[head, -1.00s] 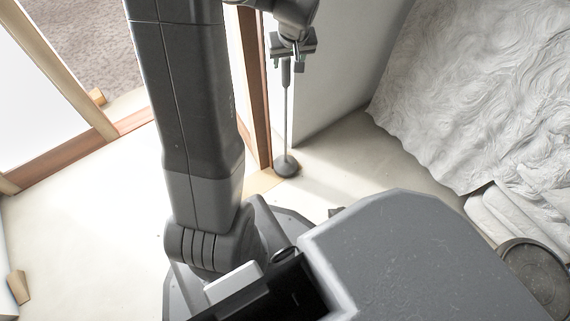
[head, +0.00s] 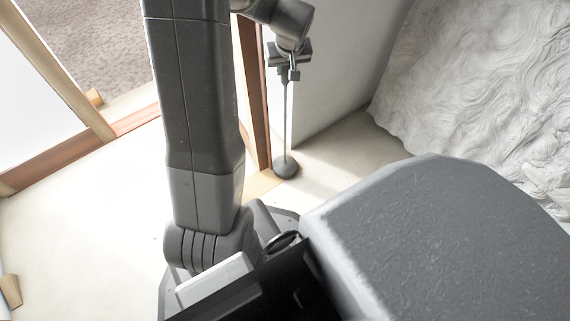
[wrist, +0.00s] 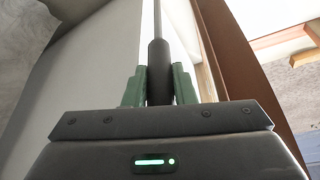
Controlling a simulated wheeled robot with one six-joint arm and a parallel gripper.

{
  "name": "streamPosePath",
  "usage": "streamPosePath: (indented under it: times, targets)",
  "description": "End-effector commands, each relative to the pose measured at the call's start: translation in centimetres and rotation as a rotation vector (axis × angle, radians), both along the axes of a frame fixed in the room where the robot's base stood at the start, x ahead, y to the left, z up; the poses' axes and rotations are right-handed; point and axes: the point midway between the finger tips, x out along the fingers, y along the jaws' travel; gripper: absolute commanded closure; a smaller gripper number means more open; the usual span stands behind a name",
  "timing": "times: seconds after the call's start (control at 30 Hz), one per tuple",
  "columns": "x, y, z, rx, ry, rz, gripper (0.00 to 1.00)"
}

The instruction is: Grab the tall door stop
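The tall door stop (head: 286,125) stands upright on the floor by the wooden door frame, with a dark round base, a thin rod and a thicker dark grip at the top. My gripper (head: 289,74) is at its upper end. In the wrist view, the dark grip (wrist: 159,75) lies between the two green fingers of my gripper (wrist: 159,88), with a finger against each side and no clear gap. The fingers look shut on it. The base appears to rest on the floor.
A wooden door frame (head: 251,90) stands just left of the door stop, and a pale wall (head: 335,70) is to its right. A large white crumpled covering (head: 480,85) is at the right. Pale floor (head: 85,215) is open at the left.

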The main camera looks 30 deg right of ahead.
Motion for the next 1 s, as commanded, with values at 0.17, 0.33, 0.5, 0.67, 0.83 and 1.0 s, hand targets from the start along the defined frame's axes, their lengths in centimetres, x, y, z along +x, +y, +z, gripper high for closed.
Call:
streamPosePath:
  times: [0.17, 0.33, 0.5, 0.67, 0.83, 1.0]
  targets:
    - [-0.02, 0.00, 0.00, 0.000, 0.000, 0.000, 1.00]
    - [-0.03, 0.00, 0.00, 0.000, 0.001, 0.000, 1.00]
    - [-0.04, 0.01, -0.01, 0.000, 0.001, 0.000, 1.00]
    - [-0.04, 0.01, -0.01, 0.000, 0.001, 0.000, 1.00]
    - [-0.05, 0.02, -0.01, 0.000, 0.001, 0.000, 1.00]
    - [-0.05, 0.02, -0.01, 0.000, 0.001, 0.000, 1.00]
